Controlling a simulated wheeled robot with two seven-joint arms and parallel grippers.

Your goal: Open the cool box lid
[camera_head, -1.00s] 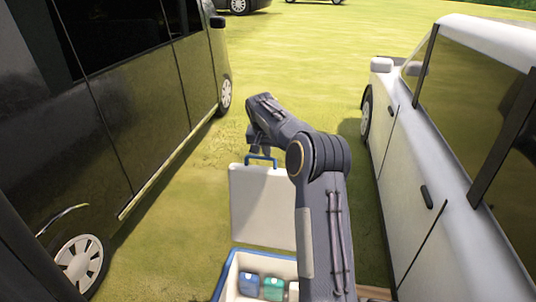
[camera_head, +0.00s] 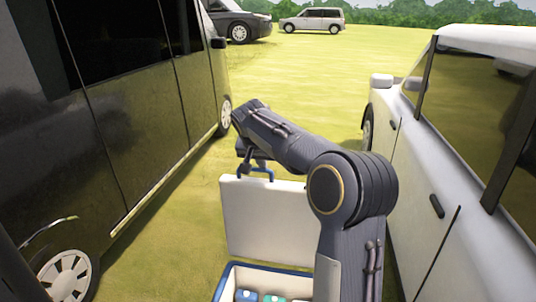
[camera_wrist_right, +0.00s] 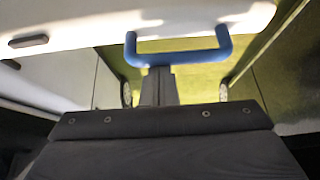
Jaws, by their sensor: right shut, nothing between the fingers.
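The cool box (camera_head: 224,279) stands on the grass at the bottom of the head view, with a pale body and a blue rim. Its white lid (camera_head: 258,222) stands up, open, at the far side of the box. A blue handle (camera_head: 267,174) is on the lid's top edge; the handle also shows in the wrist view (camera_wrist_right: 181,60). My right gripper (camera_head: 252,160) is at the handle, shut with nothing between its fingers. In the wrist view its fingers (camera_wrist_right: 159,82) are just below the handle's bar; I cannot tell if they touch it. My left gripper is out of view.
Blue and green items (camera_head: 259,297) sit inside the box. A dark van (camera_head: 130,110) stands close on the left and a white car (camera_head: 430,150) close on the right. Open grass (camera_head: 310,80) lies beyond, between them.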

